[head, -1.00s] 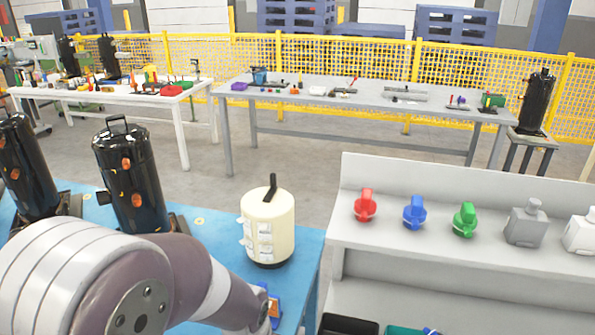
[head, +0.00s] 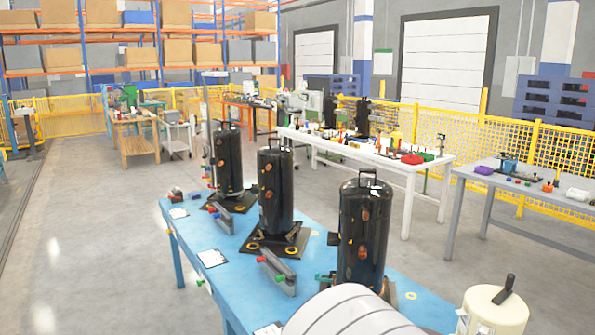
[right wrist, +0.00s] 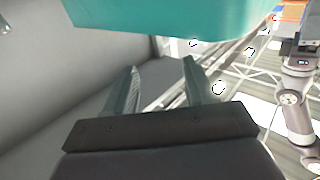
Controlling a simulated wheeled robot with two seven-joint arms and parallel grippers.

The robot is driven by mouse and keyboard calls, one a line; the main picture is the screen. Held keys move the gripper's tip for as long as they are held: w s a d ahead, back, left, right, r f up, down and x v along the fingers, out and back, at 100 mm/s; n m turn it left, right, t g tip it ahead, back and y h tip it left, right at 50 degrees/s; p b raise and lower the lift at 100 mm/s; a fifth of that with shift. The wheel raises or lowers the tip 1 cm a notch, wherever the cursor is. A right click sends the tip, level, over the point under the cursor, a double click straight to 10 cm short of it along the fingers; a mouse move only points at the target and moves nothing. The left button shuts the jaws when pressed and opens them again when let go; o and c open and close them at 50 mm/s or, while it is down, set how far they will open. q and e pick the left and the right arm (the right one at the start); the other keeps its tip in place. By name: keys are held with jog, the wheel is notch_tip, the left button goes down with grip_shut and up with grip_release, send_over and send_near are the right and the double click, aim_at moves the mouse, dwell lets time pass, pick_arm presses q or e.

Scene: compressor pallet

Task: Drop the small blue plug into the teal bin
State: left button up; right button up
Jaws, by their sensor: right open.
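The teal bin (right wrist: 175,18) fills the upper part of the right wrist view, with only part of its outer side showing. My right gripper (right wrist: 162,78) is open, and its two fingers stand apart with nothing between them. The fingertips are below the bin in the picture; I cannot tell if they touch it. The small blue plug cannot be made out in either current view. My left gripper is outside the head view.
Small red and green fittings lie by the compressor bases. A white table (head: 392,165) and a grey table (head: 520,209) stand behind. Grey floor lies open at left.

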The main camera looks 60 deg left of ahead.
jog(key=v, duration=1.1)
jog(key=shift+s+b, duration=0.15)
jog(key=shift+b, duration=0.2)
jog(key=shift+d, duration=0.1)
jog(key=w+d+m+g+h+p, duration=0.3)
jog(key=w+d+h+p, duration=0.1)
jog(key=w+h, duration=0.6)
jog(key=s+a+r+m+g+h+p, duration=0.1)
jog(key=s+a+r+m+g, duration=0.1)
jog(key=s, duration=0.5)
jog(key=s+a+r+m+g+h+p, duration=0.1)
jog(key=s+a+r+m+g+h, duration=0.1)
jog(key=s+a+g, duration=0.4)
jog(key=shift+s+a+r+m, duration=0.45)
jog(key=shift+r+m, duration=0.2)
jog(key=shift+m, duration=0.45)
